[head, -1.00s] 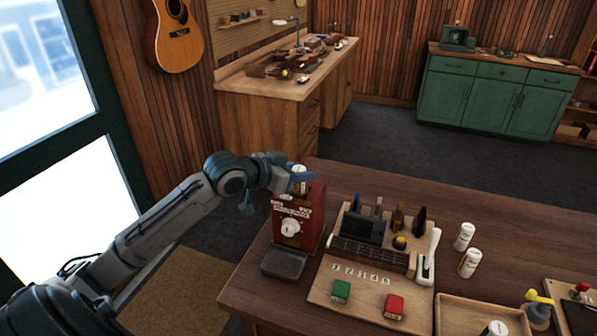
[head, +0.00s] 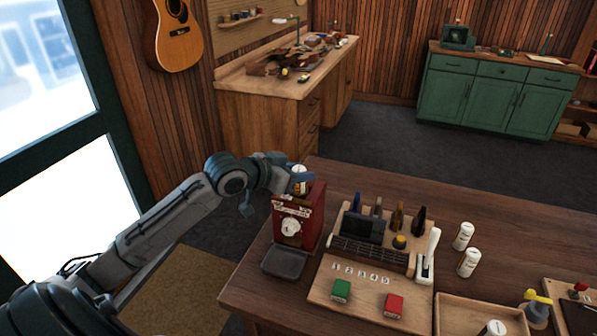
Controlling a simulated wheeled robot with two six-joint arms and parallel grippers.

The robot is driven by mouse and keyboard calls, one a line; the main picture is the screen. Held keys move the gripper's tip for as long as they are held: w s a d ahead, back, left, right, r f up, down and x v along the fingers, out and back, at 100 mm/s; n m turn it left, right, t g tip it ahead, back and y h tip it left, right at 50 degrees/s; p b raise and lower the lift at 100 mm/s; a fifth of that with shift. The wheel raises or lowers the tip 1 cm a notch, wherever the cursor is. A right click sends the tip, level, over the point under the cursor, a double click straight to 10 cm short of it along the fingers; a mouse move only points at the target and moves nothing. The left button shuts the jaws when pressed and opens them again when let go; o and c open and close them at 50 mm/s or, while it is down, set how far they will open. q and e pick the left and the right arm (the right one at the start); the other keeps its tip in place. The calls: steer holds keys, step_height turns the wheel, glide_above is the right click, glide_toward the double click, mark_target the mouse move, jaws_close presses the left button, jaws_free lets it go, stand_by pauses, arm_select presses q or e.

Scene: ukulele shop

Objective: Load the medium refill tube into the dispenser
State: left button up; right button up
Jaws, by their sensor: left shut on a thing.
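A red dispenser (head: 305,222) with a white dial stands at the table's left end, a dark tray (head: 284,262) at its foot. My left gripper (head: 301,181) is over the dispenser's top, shut on a white refill tube (head: 299,172). The tube is upright, its lower part hidden by the fingers, so I cannot tell whether it sits inside the opening. Two similar white tubes stand at the right, one behind (head: 463,236) and one in front (head: 468,262). A third tube (head: 493,328) shows in the wooden tray. I cannot read the tube labels. My right gripper is not in view.
A wooden board (head: 365,302) with a register, pens, a green box (head: 341,290) and a red box (head: 393,305) lies right of the dispenser. A wooden tray (head: 470,303) and a yellow-topped bottle (head: 537,306) are at the front right. The table's back right is clear.

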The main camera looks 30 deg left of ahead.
arm_select(q)
steer(key=shift+p, duration=0.3)
stand_by(0.4)
steer(key=shift+f, duration=0.5)
steer(key=o, duration=0.7)
